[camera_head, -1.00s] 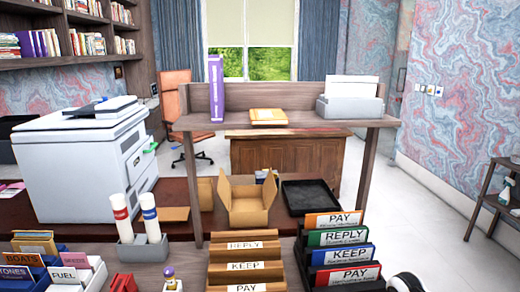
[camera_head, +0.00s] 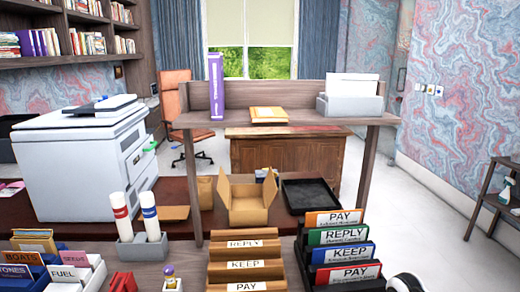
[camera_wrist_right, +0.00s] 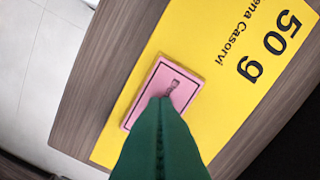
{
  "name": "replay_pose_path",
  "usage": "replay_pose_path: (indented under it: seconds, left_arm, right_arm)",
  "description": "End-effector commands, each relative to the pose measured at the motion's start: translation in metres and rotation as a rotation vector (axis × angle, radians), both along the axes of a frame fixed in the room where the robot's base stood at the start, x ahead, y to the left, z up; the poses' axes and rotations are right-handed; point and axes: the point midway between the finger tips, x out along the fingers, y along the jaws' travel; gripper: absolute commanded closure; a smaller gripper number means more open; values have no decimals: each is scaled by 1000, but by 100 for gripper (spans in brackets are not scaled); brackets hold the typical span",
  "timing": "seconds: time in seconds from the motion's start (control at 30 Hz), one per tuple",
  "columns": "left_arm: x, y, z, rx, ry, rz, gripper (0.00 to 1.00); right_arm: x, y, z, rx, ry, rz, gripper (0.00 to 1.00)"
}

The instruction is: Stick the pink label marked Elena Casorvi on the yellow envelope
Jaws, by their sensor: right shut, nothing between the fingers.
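The yellow envelope (camera_wrist_right: 222,60) lies flat on a wood-grain surface in the right wrist view. It bears "50 g" in large print and the end of a name, "ena Casorvi". A pink label (camera_wrist_right: 183,76), like a thin block, lies on the envelope, tilted in the picture, with small dark print that I cannot read. My right gripper (camera_wrist_right: 160,100) has green fingers shut together with nothing between them. Its tips overlap the label in the picture and hide part of it; I cannot tell whether they touch. My left gripper is not in view.
A raised wooden shelf (camera_head: 300,121) spans the desk. Below it stand an open cardboard box (camera_head: 248,203) and a black tray (camera_head: 311,196). Folder racks with PAY, REPLY and KEEP labels fill the front. A large printer (camera_head: 75,165) stands left.

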Motion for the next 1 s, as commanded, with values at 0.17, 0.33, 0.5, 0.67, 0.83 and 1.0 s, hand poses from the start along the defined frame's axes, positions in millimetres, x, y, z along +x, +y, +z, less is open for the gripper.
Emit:
replay_pose_path:
  seconds: [0.17,0.33,0.5,0.67,0.83,1.0]
  left_arm:
    - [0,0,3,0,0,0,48]
    - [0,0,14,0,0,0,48]
    - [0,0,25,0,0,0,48]
    - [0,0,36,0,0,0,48]
    - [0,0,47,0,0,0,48]
    - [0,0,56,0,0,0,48]
  right_arm:
    - [-1,0,2,0,2,0,100]
    - [0,0,16,-1,1,1,100]
    - [0,0,30,-1,1,1,100]
    - [0,0,42,0,1,2,100]
    - [0,0,56,0,1,1,100]
    - [0,0,69,-1,2,0,100]
